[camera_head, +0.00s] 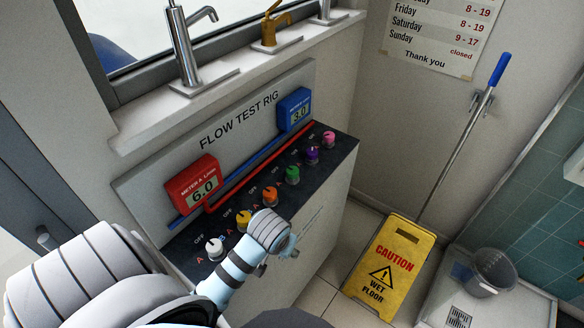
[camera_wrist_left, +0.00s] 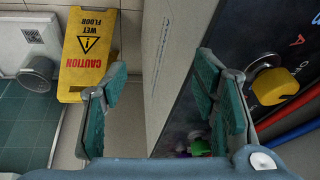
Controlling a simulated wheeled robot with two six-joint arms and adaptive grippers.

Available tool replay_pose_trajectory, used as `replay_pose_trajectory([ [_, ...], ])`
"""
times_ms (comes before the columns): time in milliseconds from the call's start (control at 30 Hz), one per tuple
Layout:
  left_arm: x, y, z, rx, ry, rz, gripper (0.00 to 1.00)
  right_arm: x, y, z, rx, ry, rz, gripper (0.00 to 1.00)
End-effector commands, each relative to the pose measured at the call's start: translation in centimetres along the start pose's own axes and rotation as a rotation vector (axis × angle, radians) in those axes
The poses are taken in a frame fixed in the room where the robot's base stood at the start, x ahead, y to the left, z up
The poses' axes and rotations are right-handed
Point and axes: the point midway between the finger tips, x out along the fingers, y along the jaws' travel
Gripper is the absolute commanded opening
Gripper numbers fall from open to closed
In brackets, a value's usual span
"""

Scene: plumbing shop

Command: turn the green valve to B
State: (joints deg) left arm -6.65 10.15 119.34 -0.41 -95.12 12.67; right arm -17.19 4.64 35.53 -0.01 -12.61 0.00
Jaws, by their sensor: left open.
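The green valve (camera_head: 292,175) is on the dark top of the flow test rig, between the orange valve (camera_head: 271,195) and the purple valve (camera_head: 312,155). Its setting is too small to read. In the left wrist view the green valve (camera_wrist_left: 201,147) shows low, partly hidden by a finger. My left gripper (camera_head: 279,257) is near the rig's front edge, in front of the yellow and orange valves and apart from the green one. In the left wrist view my left gripper (camera_wrist_left: 165,108) has its fingers spread, with nothing between them. My right gripper is not in view.
The rig also carries a white valve (camera_head: 215,248), a yellow valve (camera_head: 244,219) and a pink valve (camera_head: 328,138). A red meter (camera_head: 191,185) reads 6.0 and a blue meter (camera_head: 294,108) 3.0. A yellow wet-floor sign (camera_head: 391,266) stands right of the rig.

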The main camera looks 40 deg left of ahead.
Motion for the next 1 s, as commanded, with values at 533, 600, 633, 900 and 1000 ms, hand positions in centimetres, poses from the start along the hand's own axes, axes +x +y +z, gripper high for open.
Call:
replay_pose_trajectory([
  [533, -6.7, -7.4, -23.0, -0.610, 0.018, -0.118, 0.54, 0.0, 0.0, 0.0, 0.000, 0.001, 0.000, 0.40],
  [600, -6.0, -7.5, -23.1, -0.616, 0.014, -0.120, 0.54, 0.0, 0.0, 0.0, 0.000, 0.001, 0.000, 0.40],
  [633, -5.5, -7.6, -23.0, -0.616, 0.014, -0.120, 0.54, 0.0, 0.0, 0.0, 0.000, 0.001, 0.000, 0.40],
  [900, 1.9, -8.4, -22.8, -0.613, 0.014, -0.119, 0.54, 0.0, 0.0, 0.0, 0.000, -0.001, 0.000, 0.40],
  [1000, 4.6, -8.6, -22.7, -0.613, 0.017, -0.117, 0.54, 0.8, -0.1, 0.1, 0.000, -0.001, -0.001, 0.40],
])
